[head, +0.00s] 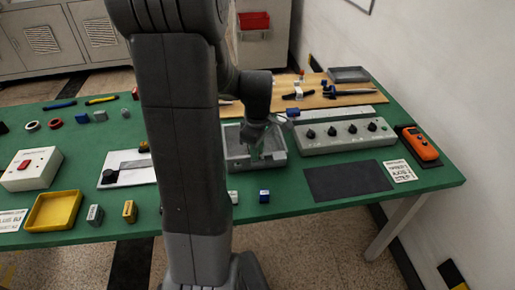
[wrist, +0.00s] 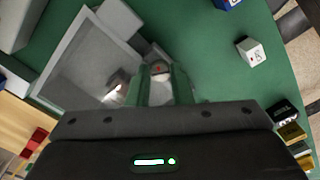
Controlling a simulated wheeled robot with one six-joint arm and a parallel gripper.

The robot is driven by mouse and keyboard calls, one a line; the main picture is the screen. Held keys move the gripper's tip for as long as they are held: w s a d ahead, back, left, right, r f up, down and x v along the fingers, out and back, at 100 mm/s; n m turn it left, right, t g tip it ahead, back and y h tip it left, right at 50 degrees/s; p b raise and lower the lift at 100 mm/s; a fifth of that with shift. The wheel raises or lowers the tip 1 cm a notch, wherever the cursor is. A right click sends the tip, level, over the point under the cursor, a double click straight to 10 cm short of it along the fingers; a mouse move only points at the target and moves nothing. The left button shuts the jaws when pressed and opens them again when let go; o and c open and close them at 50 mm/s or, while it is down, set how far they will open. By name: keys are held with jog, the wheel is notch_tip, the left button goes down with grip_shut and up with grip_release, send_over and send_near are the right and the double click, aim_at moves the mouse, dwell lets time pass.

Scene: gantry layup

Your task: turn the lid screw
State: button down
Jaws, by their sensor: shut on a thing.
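The grey box (head: 234,163) stands on the green table, just right of my arm in the head view. In the wrist view the box (wrist: 62,58) lies at the left, its pale rim framing a grey face. My gripper (head: 257,152) reaches down over the box. In the wrist view my gripper (wrist: 161,76) is shut on a small pale piece with a red mark, which looks like the lid screw (wrist: 158,68). It is at the box's edge, and the fingers hide most of it. I cannot tell how far it is turned.
A grey panel with several black knobs (head: 345,137) stands right of the box. A dark mat (head: 347,181) lies in front of it, with an orange device (head: 420,145) further right. Small blocks, including a white one (wrist: 252,51), stand near the front edge.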

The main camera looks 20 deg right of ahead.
jog(key=shift+n, duration=1.9)
jog(key=c, duration=1.3)
grip_release()
notch_tip(320, 180, up, 14)
jog(key=shift+f+p, duration=0.1)
jog(key=shift+p, duration=0.3)
